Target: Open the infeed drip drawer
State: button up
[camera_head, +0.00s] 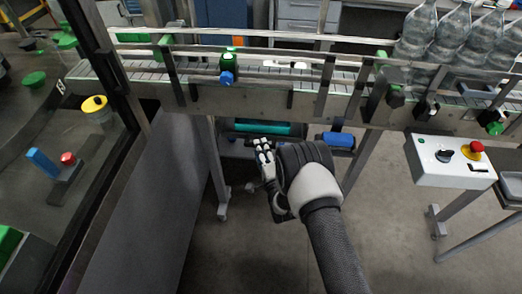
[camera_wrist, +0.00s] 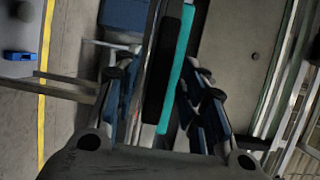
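A teal bar (camera_head: 265,129), seemingly the front or handle of the infeed drip drawer, sits under the conveyor between its legs. In the wrist view the teal bar (camera_wrist: 177,68) runs lengthwise between my fingers, with a dark strip beside it. My gripper (camera_head: 263,150) is just below and in front of the bar in the head view. In the wrist view my gripper (camera_wrist: 162,88) has its fingers spread on either side of the bar, with gaps visible. I cannot tell how far the fingertips reach past it. The drawer's body is mostly hidden.
The conveyor (camera_head: 310,88) crosses above my gripper, with clear bottles (camera_head: 456,38) at its right. A blue cylinder (camera_head: 335,139) lies right of the teal bar. Conveyor legs flank my arm. A control box (camera_head: 449,160) stands at right. Floor in front is clear.

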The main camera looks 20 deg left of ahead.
jog(key=shift+w+a, duration=0.25)
jog(key=shift+w, duration=0.05)
jog(key=shift+c, duration=0.3)
grip_shut()
dwell(0.4)
